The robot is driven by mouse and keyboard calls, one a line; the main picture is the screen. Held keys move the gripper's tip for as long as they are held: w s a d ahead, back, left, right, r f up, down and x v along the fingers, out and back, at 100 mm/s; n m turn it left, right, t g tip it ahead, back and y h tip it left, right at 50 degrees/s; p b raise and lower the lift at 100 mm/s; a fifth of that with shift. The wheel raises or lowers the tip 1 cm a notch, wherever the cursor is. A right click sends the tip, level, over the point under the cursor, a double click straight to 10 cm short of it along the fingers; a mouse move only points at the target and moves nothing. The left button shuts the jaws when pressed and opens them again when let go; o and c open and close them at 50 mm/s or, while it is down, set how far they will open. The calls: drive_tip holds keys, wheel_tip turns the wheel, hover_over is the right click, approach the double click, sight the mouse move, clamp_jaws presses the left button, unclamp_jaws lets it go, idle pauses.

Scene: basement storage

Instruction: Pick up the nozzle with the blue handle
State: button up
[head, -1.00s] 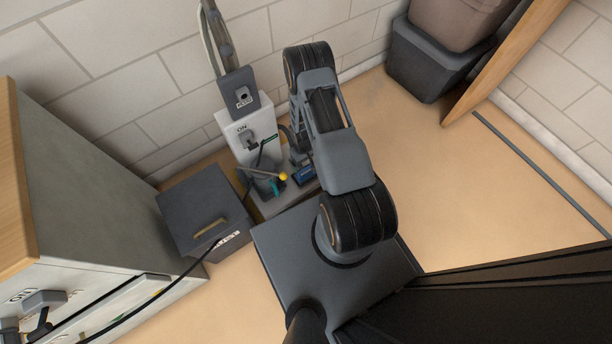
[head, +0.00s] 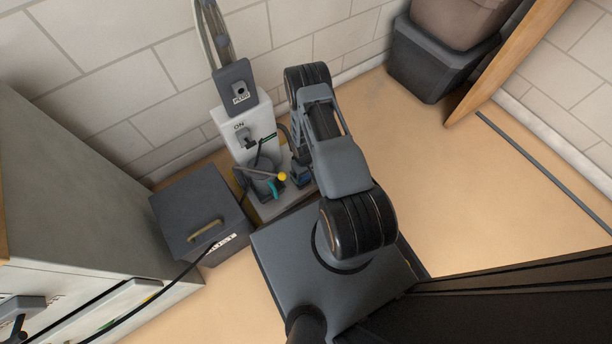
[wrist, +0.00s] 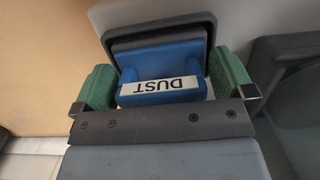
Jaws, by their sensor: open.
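The nozzle has a blue handle (wrist: 165,60) with a white label reading DUST and a dark, wide head at the top of the wrist view. My gripper (wrist: 163,86) is open, with one green finger pad on each side of the blue handle. The handle sits between the pads; firm contact cannot be made out. In the head view a small blue part, seemingly the nozzle (head: 303,179), shows beside my arm. My arm hides most of the gripper there.
A white vacuum-like unit (head: 247,135) marked ON stands against the wall, with a yellow-knobbed lever (head: 282,176) near the nozzle. A dark box (head: 190,205) and a grey cabinet (head: 75,190) are on the left. Floor on the right is open, with dark bins (head: 430,60) behind.

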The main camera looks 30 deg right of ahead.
drive_tip(key=c, duration=0.9)
drive_tip(key=shift+o, duration=0.2)
drive_tip(key=shift+r, duration=0.2)
wheel_tip(320, 180, up, 10)
drive_tip(key=p, duration=0.4)
drive_tip(key=shift+f, duration=0.1)
